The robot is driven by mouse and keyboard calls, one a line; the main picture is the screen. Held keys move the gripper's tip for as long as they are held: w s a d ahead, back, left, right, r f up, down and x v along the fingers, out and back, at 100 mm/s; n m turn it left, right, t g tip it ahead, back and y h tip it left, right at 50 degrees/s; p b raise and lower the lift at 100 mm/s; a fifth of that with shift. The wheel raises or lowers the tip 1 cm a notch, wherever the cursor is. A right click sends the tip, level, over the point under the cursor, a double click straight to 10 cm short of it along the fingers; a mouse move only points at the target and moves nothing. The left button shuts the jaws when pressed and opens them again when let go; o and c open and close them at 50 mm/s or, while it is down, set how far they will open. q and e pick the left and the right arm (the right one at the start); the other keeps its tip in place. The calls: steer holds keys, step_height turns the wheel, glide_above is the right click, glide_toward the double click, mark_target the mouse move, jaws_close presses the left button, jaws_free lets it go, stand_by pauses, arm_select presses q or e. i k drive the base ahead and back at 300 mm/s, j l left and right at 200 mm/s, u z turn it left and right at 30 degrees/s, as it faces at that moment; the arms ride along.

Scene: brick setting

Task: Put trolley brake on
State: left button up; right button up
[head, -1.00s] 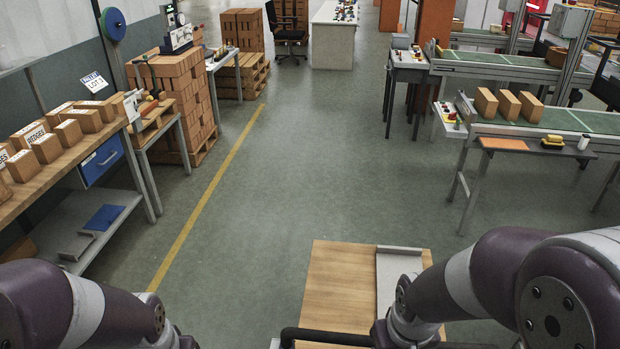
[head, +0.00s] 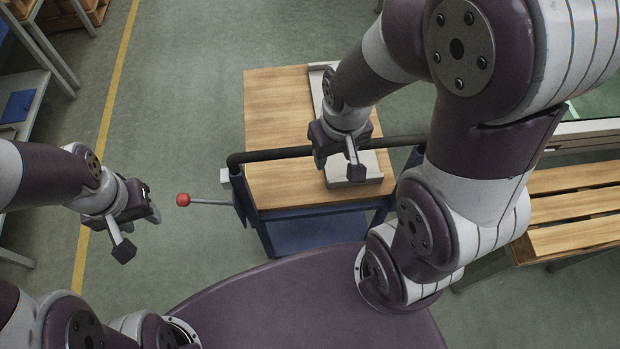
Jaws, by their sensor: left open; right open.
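The trolley has a wooden top (head: 278,110), a blue frame and a black push bar (head: 270,156) along its near edge. A brake lever with a red ball knob (head: 183,199) sticks out level to the left from the trolley's near left corner. My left gripper (head: 138,232) is open and empty, left of the red knob and apart from it. My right gripper (head: 337,170) is open above the trolley top, close to the push bar. I cannot tell whether it touches the bar.
A grey tray (head: 350,172) lies on the right part of the trolley top, partly hidden by my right arm. A slatted wooden pallet (head: 570,205) stands to the right. Shelving (head: 30,105) is at the far left. The floor left of the trolley is clear.

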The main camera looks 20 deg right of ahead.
mark_target(183, 200)
steer(key=i+j+z, duration=0.1)
steer(key=j+z, duration=0.2)
steer(key=z, duration=0.15)
steer(key=i+j+z, duration=0.1)
steer(key=j+z, duration=0.35)
steer(key=l, duration=0.1)
